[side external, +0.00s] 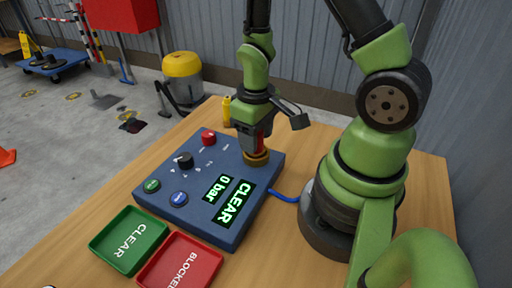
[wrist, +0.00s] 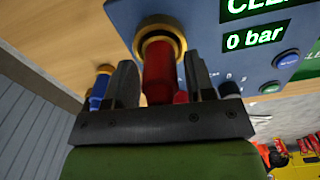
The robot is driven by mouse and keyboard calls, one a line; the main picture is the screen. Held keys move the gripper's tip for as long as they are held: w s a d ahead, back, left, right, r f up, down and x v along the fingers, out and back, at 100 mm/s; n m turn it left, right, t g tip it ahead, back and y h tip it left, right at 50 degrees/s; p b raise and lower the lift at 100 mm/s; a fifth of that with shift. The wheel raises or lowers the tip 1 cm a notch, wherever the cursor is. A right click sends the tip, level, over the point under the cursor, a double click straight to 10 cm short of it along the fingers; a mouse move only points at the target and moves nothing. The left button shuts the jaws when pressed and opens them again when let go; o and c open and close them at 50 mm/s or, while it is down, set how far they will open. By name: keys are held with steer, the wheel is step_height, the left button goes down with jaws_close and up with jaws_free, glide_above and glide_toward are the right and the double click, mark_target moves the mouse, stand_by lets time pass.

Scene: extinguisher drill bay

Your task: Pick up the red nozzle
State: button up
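The red nozzle (side external: 261,144) stands upright in a brass ring (side external: 256,158) at the back right corner of the blue test box (side external: 180,222). In the wrist view the nozzle (wrist: 160,75) lies between the two dark fingers of my gripper (wrist: 163,80). A narrow gap shows between the nozzle and the right finger, so my gripper looks open around it. In the side view my gripper (side external: 262,122) points down over the nozzle and partly hides it. The box display (side external: 226,201) reads "CLEAR" and "0 bar".
A green CLEAR tray (side external: 112,260) and a red BLOCKED tray (side external: 158,284) lie in front of the box. The box carries a red button (side external: 208,137) and a black knob (side external: 184,160).

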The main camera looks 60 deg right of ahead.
steer(key=c, duration=0.8)
steer(key=shift+r, duration=0.1)
